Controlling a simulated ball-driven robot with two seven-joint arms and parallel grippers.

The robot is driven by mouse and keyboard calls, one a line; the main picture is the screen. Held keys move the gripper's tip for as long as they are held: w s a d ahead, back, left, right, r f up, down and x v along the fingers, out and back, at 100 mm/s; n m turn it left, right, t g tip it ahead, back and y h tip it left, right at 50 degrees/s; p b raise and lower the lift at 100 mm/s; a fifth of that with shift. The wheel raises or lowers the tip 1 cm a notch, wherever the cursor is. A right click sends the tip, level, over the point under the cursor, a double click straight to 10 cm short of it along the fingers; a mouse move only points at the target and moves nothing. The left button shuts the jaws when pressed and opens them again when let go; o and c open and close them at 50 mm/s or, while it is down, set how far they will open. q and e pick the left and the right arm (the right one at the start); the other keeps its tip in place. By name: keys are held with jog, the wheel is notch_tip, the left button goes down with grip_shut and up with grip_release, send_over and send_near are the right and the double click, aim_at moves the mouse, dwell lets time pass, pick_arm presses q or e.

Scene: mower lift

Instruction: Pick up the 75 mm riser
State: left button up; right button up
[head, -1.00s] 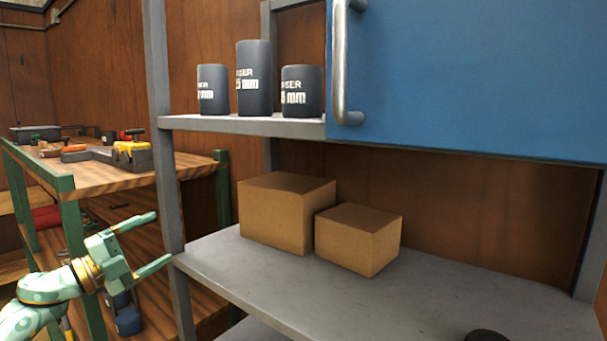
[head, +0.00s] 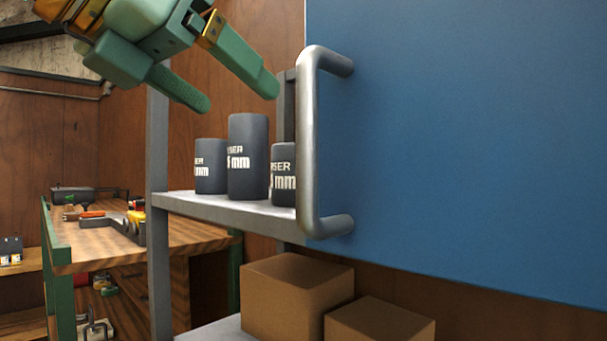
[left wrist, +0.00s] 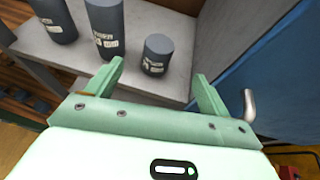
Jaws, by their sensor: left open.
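Three dark grey cylindrical risers stand upright on the upper grey shelf: a left one (head: 210,170), a tall middle one (head: 247,160) and a short right one (head: 283,175). Their white labels end in "mm", but the full numbers are not readable, so I cannot tell which is the 75 mm riser. The door handle partly covers the right one in the head view. My left gripper (head: 238,98) is open and empty above the risers. In the left wrist view the short riser (left wrist: 155,55) shows between and beyond my open fingers (left wrist: 161,82). My right gripper is not in view.
A blue cabinet door (head: 470,140) with a metal handle (head: 308,150) stands close to the right of the risers. A grey post (head: 158,220) bounds the shelf at left. Cardboard boxes (head: 297,295) sit on the shelf below. A workbench (head: 100,245) with tools stands at left.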

aim_at(290, 144)
pick_arm(q)
jog(key=p+x, duration=0.1)
jog(key=x, duration=0.7)
jog(key=p+x, duration=0.1)
jog(key=x, duration=0.2)
jog(key=shift+w+d+f, duration=0.1)
jog(key=shift+w+f, duration=0.05)
jog(key=shift+w, duration=0.1)
jog(key=shift+w+d+f, duration=0.1)
jog(key=shift+w+d, duration=0.05)
jog(key=shift+w, duration=0.05)
jog(key=shift+s, duration=0.15)
jog(key=c, duration=1.2)
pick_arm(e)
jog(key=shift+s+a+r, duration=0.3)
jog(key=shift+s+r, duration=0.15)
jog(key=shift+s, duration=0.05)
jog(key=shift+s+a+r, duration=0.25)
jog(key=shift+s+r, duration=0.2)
